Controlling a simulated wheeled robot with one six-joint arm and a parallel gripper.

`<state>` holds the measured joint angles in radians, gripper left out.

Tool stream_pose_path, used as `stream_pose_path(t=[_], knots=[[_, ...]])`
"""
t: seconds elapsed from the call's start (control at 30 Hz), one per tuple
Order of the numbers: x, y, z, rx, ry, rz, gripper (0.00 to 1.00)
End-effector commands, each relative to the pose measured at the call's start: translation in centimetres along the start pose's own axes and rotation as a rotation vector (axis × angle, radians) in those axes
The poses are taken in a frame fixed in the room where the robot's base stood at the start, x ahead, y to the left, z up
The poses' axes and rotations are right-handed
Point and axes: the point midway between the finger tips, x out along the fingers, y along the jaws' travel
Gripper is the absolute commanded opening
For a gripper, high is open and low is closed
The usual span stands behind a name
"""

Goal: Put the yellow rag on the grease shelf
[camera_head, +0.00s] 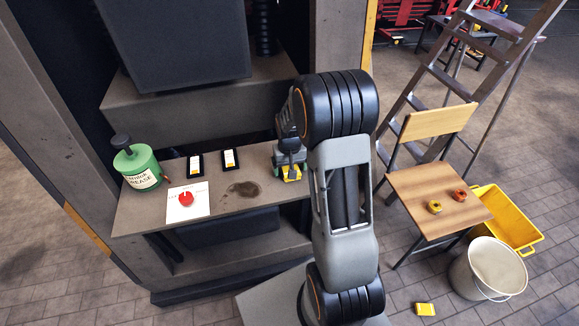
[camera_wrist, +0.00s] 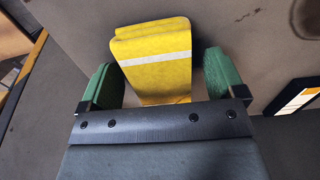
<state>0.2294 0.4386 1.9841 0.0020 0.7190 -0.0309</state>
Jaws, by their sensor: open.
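The yellow rag (camera_wrist: 155,62), folded and with a white stripe, appears to lie on the grey shelf (camera_wrist: 228,40) in the wrist view. My gripper (camera_wrist: 163,85) is open, with its green fingers on either side of the rag and gaps between. In the head view the rag (camera_head: 292,174) is a small yellow patch under my gripper (camera_head: 290,170), at the right end of the grease shelf (camera_head: 150,218). My arm and gripper hide part of it. The green grease pot (camera_head: 138,168) stands at the shelf's left end.
A red knob on a white plate (camera_head: 186,203), two dark-framed white labels (camera_head: 196,166) and a dark stain (camera_head: 243,189) are on the shelf. Right are a chair (camera_head: 440,190), stepladder (camera_head: 450,80), bucket (camera_head: 487,268) and yellow tub (camera_head: 508,220). A yellow-and-white item (camera_head: 425,309) lies on the floor.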

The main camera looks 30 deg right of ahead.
Motion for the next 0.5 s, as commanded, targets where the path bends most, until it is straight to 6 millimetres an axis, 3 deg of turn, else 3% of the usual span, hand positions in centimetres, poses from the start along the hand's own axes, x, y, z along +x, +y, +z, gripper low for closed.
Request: stream_pose_path(t=[0.17, 0.5], knots=[[-1.6, 0.0, -0.1, 0.0, 0.004, 0.0, 0.89], [-8.1, 0.0, -0.1, 0.0, 0.005, 0.0, 0.89]])
